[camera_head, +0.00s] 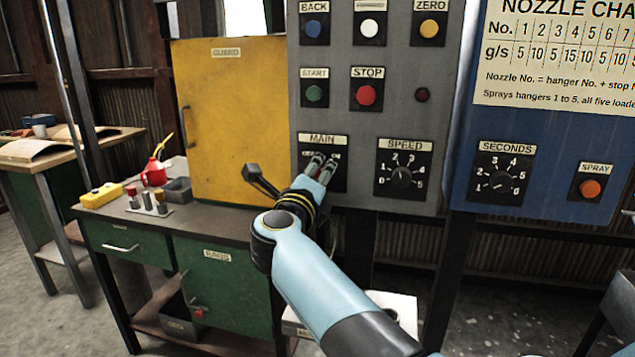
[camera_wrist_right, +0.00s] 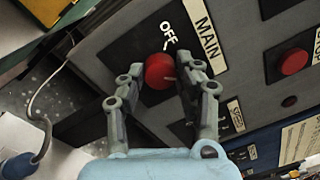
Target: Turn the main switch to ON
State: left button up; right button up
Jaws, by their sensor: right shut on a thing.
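The main switch is a round red knob (camera_wrist_right: 158,71) on a black plate marked MAIN (camera_wrist_right: 208,38), with OFF beside the knob. A short white mark shows on the knob; I cannot tell exactly which position it points to. In the head view the MAIN plate (camera_head: 338,142) sits low on the grey panel, and my gripper hides the knob. My right gripper (camera_head: 322,161) is at this plate. In the right wrist view its two fingers (camera_wrist_right: 164,74) are shut on the knob, one on each side. My left gripper is not in view.
The SPEED dial (camera_head: 401,177) is right of the switch. The red STOP button (camera_head: 366,95) and green START button (camera_head: 314,93) are above. A yellow guard (camera_head: 228,120) stands left, on a bench with a red oil can (camera_head: 154,175). A blue panel (camera_head: 545,140) is right.

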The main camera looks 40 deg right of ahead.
aim_at(322, 118)
jog(key=shift+f+m, duration=0.15)
jog(key=shift+m, duration=0.45)
jog(key=o, duration=1.1)
jog(key=shift+o, duration=0.2)
jog(key=shift+r, duration=0.25)
notch_tip(322, 118, up, 9)
jog(key=shift+s+f, duration=0.1)
jog(key=shift+r, duration=0.4)
